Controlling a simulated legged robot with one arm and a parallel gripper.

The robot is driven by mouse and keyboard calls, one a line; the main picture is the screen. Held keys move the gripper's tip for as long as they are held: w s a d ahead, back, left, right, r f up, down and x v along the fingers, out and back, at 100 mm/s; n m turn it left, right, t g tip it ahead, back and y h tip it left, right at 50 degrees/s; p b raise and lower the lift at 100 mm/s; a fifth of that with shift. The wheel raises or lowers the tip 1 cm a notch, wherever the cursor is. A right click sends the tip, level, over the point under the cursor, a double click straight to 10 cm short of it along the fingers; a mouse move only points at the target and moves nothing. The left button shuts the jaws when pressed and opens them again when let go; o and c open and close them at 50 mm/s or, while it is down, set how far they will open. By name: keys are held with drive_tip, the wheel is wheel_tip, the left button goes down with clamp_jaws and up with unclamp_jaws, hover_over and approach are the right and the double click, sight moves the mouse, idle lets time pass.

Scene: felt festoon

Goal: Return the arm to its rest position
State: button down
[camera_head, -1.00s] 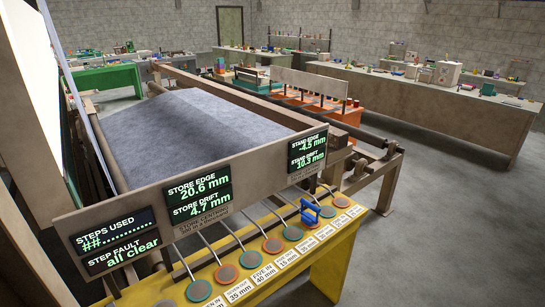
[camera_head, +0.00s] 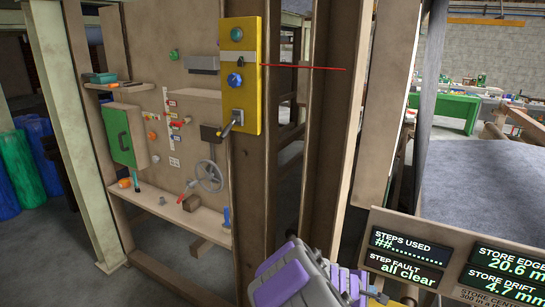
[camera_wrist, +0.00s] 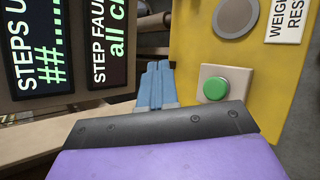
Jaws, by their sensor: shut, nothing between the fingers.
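In the wrist view, my gripper (camera_wrist: 158,80) shows as two light blue fingers pressed together beyond a dark bracket and purple wrist housing. The fingers are shut and empty. A green push button (camera_wrist: 215,89) on a pale square plate is just right of them, apart from the fingertips in the picture. In the head view, my folded purple and grey arm (camera_head: 290,278) is at the bottom centre, in front of the display board. The fingers cannot be made out there.
The display board (camera_head: 425,237) stands close at right, reading "all clear"; it also shows in the wrist view (camera_wrist: 80,12). A yellow panel (camera_wrist: 275,70) is beside the fingers. A yellow control box (camera_head: 240,105) hangs on a post. A wooden tool wall (camera_head: 150,90) is at left.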

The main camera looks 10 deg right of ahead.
drive_tip(key=s+d+r+m+g, duration=0.4)
drive_tip(key=s+r+m, duration=0.4)
drive_tip(key=s+r, duration=0.5)
drive_tip(key=s+a+m+g+y+b, duration=0.1)
drive_tip(key=s+a+m+y, duration=0.3)
drive_tip(key=s+a, duration=1.9)
drive_tip(key=s+g+y, duration=0.1)
drive_tip(key=y, duration=0.4)
drive_tip(key=shift+s+f+y, duration=0.3)
drive_tip(key=shift+d, duration=0.1)
drive_tip(key=shift+d, duration=0.45)
